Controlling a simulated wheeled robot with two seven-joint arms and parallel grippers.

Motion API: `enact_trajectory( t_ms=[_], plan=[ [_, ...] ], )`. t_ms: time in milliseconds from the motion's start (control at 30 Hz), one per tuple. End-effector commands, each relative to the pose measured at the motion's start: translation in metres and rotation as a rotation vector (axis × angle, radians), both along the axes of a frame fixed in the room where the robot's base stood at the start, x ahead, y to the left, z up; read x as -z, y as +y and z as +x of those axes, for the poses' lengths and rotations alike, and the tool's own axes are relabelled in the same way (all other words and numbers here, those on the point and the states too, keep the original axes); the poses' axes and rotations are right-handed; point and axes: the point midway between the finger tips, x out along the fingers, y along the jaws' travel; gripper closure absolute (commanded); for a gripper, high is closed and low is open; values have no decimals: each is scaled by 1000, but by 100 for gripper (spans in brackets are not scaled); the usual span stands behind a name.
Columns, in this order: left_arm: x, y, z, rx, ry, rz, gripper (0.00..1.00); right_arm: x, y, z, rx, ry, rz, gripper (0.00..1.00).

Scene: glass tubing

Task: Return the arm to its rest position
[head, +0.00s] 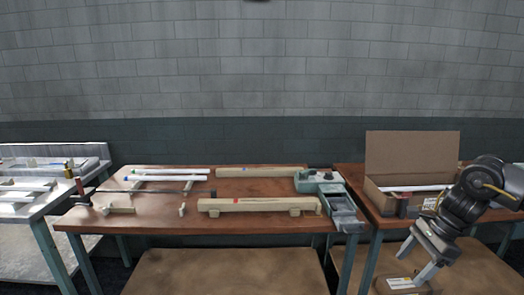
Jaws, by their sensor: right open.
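My right arm comes in from the right edge. Its gripper (411,265) hangs low at the lower right, in front of the right-hand table. The two fingers point down and left and stand apart, with nothing seen between them. My left arm and left gripper are not in view. Glass tubes with blue and green ends (170,174) lie at the back left of the middle table (255,187).
Two long wooden blocks (262,206) and a green-grey device (318,182) with a grey tray (342,203) stand on the middle table. An open cardboard box (412,152) holding white tubes (415,188) is behind my right arm. A pale bench (28,205) stands left.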

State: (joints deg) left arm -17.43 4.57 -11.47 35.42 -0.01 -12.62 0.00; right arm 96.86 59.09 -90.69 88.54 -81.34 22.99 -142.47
Motion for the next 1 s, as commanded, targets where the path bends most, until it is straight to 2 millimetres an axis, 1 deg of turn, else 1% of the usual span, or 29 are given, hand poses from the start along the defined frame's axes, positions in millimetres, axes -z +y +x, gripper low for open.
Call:
enact_trajectory(
  t_ms=[167,300,367,467,567,667,700,767,800,867,900,967,1000],
  plan=[
    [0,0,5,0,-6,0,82,18,21,19,86,18,42,34],
    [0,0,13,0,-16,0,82,38,44,38,191,42,95,34],
    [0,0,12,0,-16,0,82,49,55,48,249,57,126,34],
    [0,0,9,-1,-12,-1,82,71,79,64,365,96,189,34],
    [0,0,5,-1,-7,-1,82,102,107,81,520,159,275,34],
    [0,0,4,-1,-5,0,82,146,142,97,748,271,398,34],
    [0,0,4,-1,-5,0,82,168,155,102,861,329,454,34],
    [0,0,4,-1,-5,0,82,201,172,106,1043,431,538,34],
    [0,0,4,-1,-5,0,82,226,181,107,1170,505,592,34],
    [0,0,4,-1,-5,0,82,265,190,103,1371,623,667,34],
    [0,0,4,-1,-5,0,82,293,194,96,1512,707,713,34],
    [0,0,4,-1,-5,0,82,338,196,81,1730,834,774,34],
    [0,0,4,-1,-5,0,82,365,194,69,1868,910,809,34]
  ],
)
